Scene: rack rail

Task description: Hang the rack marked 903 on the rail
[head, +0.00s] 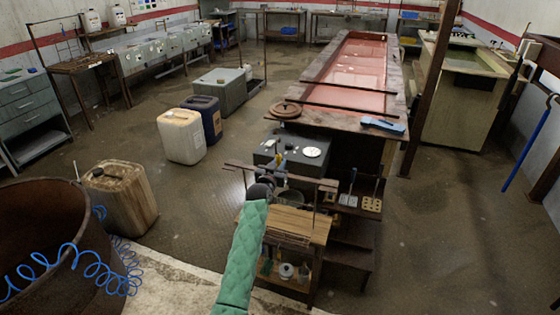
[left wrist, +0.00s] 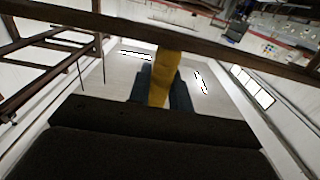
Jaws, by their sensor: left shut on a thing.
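My left arm, in a green quilted sleeve, reaches up from the bottom of the head view. Its gripper (head: 279,164) is at a brown bar over the wooden bench and is partly hidden by my wrist. In the left wrist view the dark fingers (left wrist: 163,97) are shut on a yellow upright piece, perhaps a rack handle (left wrist: 165,70). A brown bar (left wrist: 210,42), perhaps the rail, crosses that view just beyond the yellow piece; I cannot tell whether they touch. No 903 mark is readable. My right gripper is out of view.
A wooden bench (head: 308,222) and a grey box (head: 310,150) are close around the gripper. A long red-lined tank (head: 352,65) lies behind. Jerrycans (head: 181,137) stand left, and a rusty drum (head: 60,225) is front left.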

